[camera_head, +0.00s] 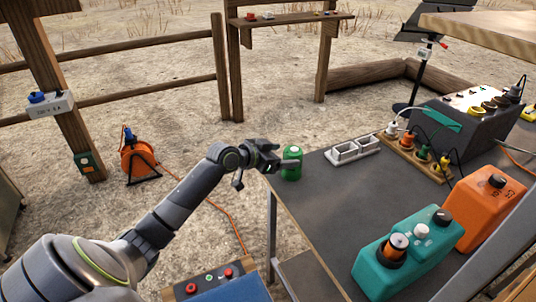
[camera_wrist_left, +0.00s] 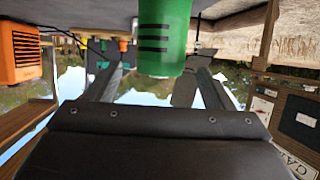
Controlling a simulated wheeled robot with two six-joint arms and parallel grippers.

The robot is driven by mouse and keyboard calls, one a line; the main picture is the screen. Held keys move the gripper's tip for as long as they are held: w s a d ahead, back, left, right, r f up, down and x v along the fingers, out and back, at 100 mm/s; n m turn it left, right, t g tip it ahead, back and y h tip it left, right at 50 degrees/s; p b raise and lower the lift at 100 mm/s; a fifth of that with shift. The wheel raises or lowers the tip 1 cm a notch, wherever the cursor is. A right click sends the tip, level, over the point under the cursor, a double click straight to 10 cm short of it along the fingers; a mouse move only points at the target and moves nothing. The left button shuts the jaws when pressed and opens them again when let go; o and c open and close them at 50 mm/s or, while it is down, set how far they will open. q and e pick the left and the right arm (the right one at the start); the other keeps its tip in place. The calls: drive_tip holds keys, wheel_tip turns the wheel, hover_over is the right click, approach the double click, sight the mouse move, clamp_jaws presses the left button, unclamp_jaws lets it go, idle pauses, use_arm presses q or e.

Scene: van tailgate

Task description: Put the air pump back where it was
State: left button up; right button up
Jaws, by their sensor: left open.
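A small green cylinder (camera_head: 291,165) stands upright at the near left corner of the dark table (camera_head: 330,205). In the left wrist view the green cylinder (camera_wrist_left: 163,35) has black stripes, and that picture is upside down. My left gripper (camera_head: 281,162) is open at the cylinder, with its fingers reaching toward either side of it. I cannot tell whether the fingers touch it. I cannot tell for sure which thing is the air pump. My right gripper is out of view.
A teal unit (camera_head: 405,255) and an orange unit (camera_head: 484,210) stand on the table's right side. A white two-part holder (camera_head: 352,151) and a wooden strip with plugs (camera_head: 415,158) lie behind. A grey box (camera_head: 468,118) stands farther back. The table's middle is clear.

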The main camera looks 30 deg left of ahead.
use_arm(q)
drive_tip(key=v, duration=0.5)
drive_tip(key=shift+s+a+r, duration=0.1)
drive_tip(key=shift+s, duration=0.2)
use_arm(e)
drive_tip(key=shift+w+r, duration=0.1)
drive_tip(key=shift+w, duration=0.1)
